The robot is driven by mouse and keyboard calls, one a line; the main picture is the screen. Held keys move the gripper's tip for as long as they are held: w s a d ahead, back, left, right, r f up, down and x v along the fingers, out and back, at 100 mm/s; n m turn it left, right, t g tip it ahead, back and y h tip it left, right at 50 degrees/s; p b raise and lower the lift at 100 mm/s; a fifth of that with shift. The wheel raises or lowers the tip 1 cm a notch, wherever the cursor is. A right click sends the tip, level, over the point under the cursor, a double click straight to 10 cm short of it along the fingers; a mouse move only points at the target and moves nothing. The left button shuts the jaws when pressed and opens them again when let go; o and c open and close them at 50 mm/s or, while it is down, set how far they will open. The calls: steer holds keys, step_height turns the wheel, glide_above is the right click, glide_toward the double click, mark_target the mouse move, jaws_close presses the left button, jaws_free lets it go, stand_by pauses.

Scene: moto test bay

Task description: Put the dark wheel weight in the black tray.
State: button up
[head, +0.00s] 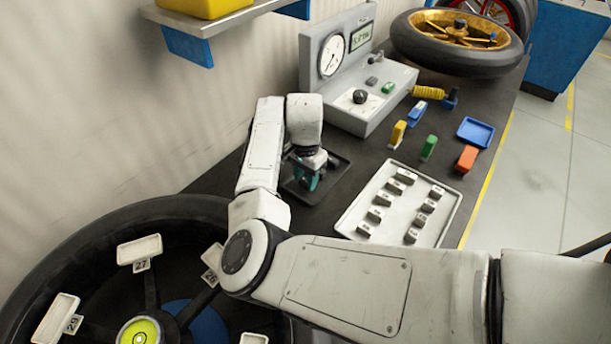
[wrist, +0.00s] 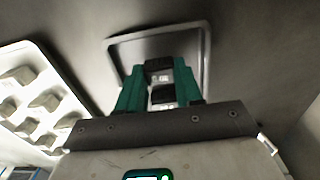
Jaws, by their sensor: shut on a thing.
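My gripper (head: 308,182) points down over the black tray (head: 338,176) on the dark bench. In the wrist view its teal fingers (wrist: 158,82) are shut on a dark wheel weight (wrist: 158,67) with a pale label. A second dark, labelled block face (wrist: 162,94) shows just below it between the fingers; I cannot tell whether it is part of the same piece. The black tray (wrist: 125,45) lies behind the fingertips in the wrist view. I cannot tell whether the weight touches its floor. In the head view the held weight is hidden.
A white tray (head: 404,201) with several labelled grey weights stands to the right. Beyond are a gauge tester (head: 345,75), colored tools, a blue dish (head: 475,132) and a gold-rimmed wheel (head: 462,50). A large dark wheel (head: 60,250) with numbered pale pads is at lower left.

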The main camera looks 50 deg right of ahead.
steer(key=o, duration=1.1)
steer(key=shift+r, duration=0.1)
steer(key=shift+r+p, duration=3.35)
steer(key=shift+r, duration=0.05)
